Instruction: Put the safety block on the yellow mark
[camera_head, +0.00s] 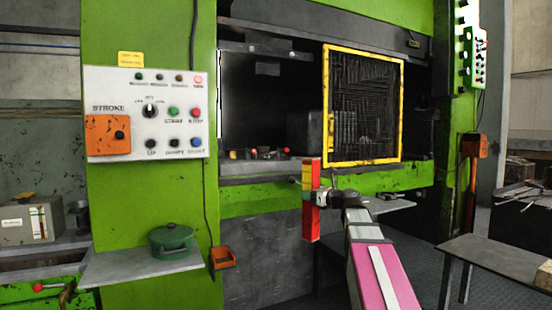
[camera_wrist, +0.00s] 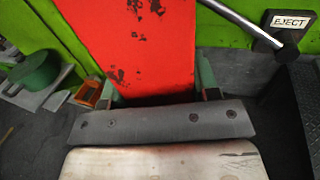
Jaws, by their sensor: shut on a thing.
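The safety block (camera_head: 311,225) is a tall bar, red with a yellow band near its top. It stands about upright in front of the press bed's front edge. My gripper (camera_head: 319,198) is shut on it. In the wrist view the block's worn red face (camera_wrist: 140,45) rises between the fingers of my gripper (camera_wrist: 160,92). I cannot make out a yellow mark on the press bed (camera_head: 258,168); the block and bed edge may hide it.
A yellow-framed mesh guard (camera_head: 324,90) covers the right of the press opening; the left is open. Small red-tipped parts (camera_head: 285,151) lie on the bed. A control panel (camera_head: 180,82) and green pot (camera_head: 172,240) are left, a table (camera_head: 500,258) right. An EJECT lever (camera_wrist: 245,20) shows near the block.

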